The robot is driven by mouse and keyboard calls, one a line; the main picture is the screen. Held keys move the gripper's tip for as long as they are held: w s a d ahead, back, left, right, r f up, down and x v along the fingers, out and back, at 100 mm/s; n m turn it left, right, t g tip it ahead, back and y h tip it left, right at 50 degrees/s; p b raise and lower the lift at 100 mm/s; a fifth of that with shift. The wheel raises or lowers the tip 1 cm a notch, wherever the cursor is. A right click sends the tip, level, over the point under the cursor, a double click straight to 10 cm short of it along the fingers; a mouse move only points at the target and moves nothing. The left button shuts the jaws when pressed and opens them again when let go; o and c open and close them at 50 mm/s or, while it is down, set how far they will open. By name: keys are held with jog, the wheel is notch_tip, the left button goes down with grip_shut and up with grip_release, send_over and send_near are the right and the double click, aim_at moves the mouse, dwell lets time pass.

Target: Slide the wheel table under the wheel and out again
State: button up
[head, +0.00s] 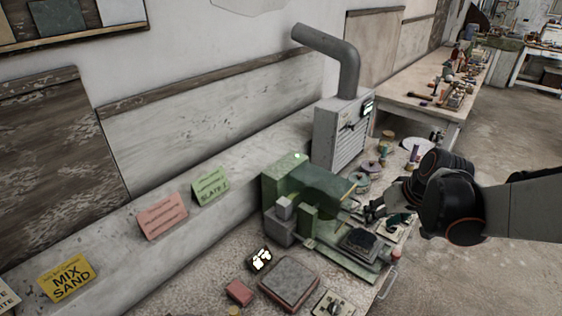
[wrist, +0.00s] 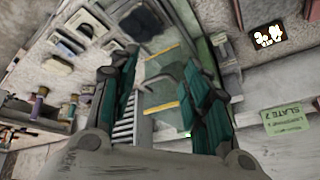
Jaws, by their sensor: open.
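The green grinding machine (head: 284,186) stands on the bench, with a green hood (head: 325,183) that has a yellow edge. The wheel itself is hidden, apparently under the hood. The wheel table (head: 360,243), seemingly the flat carriage with a dark square piece on it, sits on the machine's green bed to the front right of the hood. It also shows at the top of the wrist view (wrist: 140,22). My gripper (head: 371,210) is beside the machine's right end, above the bed. In the wrist view my gripper (wrist: 158,60) is open, with nothing seen held between the fingers.
A grey extractor box (head: 340,133) with a bent pipe stands behind the machine. A stone slab (head: 290,283) and a red block (head: 239,292) lie in front. A green card (head: 209,186) and a pink card (head: 162,216) stand on the ledge. Round tins crowd the bench behind my gripper.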

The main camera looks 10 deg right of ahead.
jog(key=h, duration=0.2)
send_near(397, 253)
jog(key=shift+g, duration=0.3)
jog(key=b+x, duration=0.8)
jog(key=b, duration=0.1)
jog(key=shift+w+f, duration=0.2)
jog(key=shift+w, duration=0.2)
jog(key=shift+b, duration=0.3)
